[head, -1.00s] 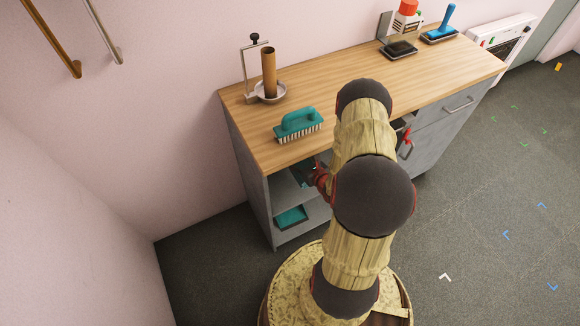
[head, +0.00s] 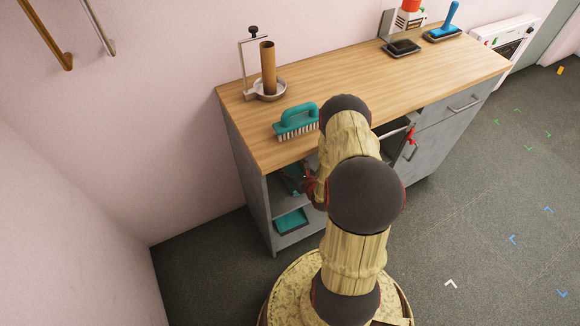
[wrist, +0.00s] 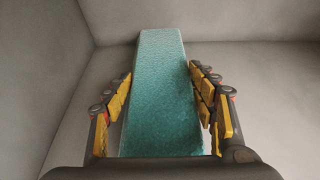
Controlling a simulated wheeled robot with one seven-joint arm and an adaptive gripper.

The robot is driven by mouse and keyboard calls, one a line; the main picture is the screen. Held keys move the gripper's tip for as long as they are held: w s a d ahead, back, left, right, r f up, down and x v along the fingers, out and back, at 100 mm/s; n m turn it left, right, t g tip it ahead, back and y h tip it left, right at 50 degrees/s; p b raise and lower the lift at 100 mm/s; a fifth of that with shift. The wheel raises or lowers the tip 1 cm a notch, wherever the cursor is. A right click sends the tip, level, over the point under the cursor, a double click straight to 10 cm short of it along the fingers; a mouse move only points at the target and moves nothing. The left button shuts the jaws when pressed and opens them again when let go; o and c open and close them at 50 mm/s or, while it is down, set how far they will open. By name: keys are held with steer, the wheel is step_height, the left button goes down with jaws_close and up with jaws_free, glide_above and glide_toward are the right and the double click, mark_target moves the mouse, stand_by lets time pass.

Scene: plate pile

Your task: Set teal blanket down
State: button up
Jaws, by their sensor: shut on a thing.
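The teal blanket (wrist: 163,75) is a long, folded, textured slab between the yellow-padded fingers of my gripper (wrist: 161,85) in the wrist view. It reaches ahead toward the pale back wall of a compartment. In the head view my gripper (head: 310,186) is mostly hidden behind my arm, at the open front of the grey cabinet's upper shelf space. A dark teal patch of the blanket (head: 293,179) shows just left of it. Whether the blanket touches the shelf below is unclear.
The grey cabinet (head: 241,165) has a wooden top holding a teal brush (head: 297,122), a holder with a brown roll (head: 267,70) and dark trays (head: 402,48). Another flat teal item (head: 291,221) lies on the lower shelf. A pink wall (head: 150,120) stands left.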

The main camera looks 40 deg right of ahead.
steer(key=o, duration=1.7)
steer(key=shift+f, duration=0.1)
steer(key=shift+r, duration=0.2)
steer(key=p+v, duration=0.4)
steer(key=v, duration=0.8)
steer(key=shift+f, duration=0.1)
steer(key=shift+s, duration=0.1)
